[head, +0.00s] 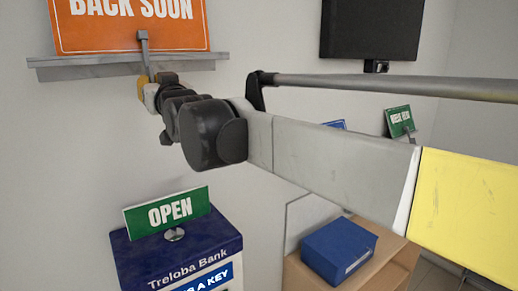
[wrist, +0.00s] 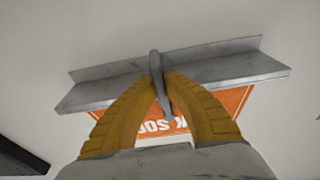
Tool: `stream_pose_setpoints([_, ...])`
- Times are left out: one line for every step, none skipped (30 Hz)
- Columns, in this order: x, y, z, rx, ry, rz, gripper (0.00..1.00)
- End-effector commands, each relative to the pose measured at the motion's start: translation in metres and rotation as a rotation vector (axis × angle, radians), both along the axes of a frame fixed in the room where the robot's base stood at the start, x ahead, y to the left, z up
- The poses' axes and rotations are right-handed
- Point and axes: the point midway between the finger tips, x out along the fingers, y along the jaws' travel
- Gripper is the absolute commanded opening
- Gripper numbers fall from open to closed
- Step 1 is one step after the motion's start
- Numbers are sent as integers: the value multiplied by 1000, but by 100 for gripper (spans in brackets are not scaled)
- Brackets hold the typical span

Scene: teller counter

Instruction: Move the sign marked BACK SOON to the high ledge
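The orange BACK SOON sign (head: 100,35) is upright at the high grey ledge (head: 90,69) at the top left of the head view; its top is cut off. Its lower edge is at the ledge's top, but I cannot tell whether it bears on it. A grey stem (head: 143,50) stands in front of the sign. My gripper (head: 142,82) is in front of the ledge, its yellow fingers closed around this stem. In the wrist view, my gripper (wrist: 157,82) has the stem between its fingertips, with the ledge (wrist: 220,70) and part of the sign (wrist: 235,98) behind, appearing upside down.
A green OPEN sign (head: 168,212) stands on a blue Treloba Bank stand (head: 185,245) below. A blue box (head: 340,248) sits on a wooden unit (head: 385,265). Another green sign (head: 399,121) and a dark screen (head: 370,28) are at the right. Bare wall surrounds the ledge.

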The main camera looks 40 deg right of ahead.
Motion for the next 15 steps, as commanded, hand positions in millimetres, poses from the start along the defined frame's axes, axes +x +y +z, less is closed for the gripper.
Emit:
stream_pose_setpoints([0, 0, 0, 0, 0, 0, 0])
stream_pose_setpoints([0, 0, 0, 0, 0, 0, 0])
stream_pose_setpoints([0, 0, 0, 0, 0, 0, 0])
stream_pose_setpoints([0, 0, 0, 0, 0, 0, 0])
stream_pose_setpoints([0, 0, 0, 0, 0, 0, 0])
stream_pose_setpoints([0, 0, 0, 0, 0, 0, 0])
stream_pose_setpoints([0, 0, 0, 0, 0, 0, 0])
stream_pose_setpoints([0, 0, 0, 0, 0, 0, 0])
stream_pose_setpoints([0, 0, 0, 0, 0, 0, 0])
stream_pose_setpoints([0, 0, 0, 0, 0, 0, 0])
stream_pose_setpoints([0, 0, 0, 0, 0, 0, 0])
stream_pose_setpoints([0, 0, 0, 0, 0, 0, 0])
stream_pose_setpoints([0, 0, 0, 0, 0, 0, 0])
stream_pose_setpoints([0, 0, 0, 0, 0, 0, 17])
stream_pose_setpoints([0, 0, 0, 0, 0, 0, 30])
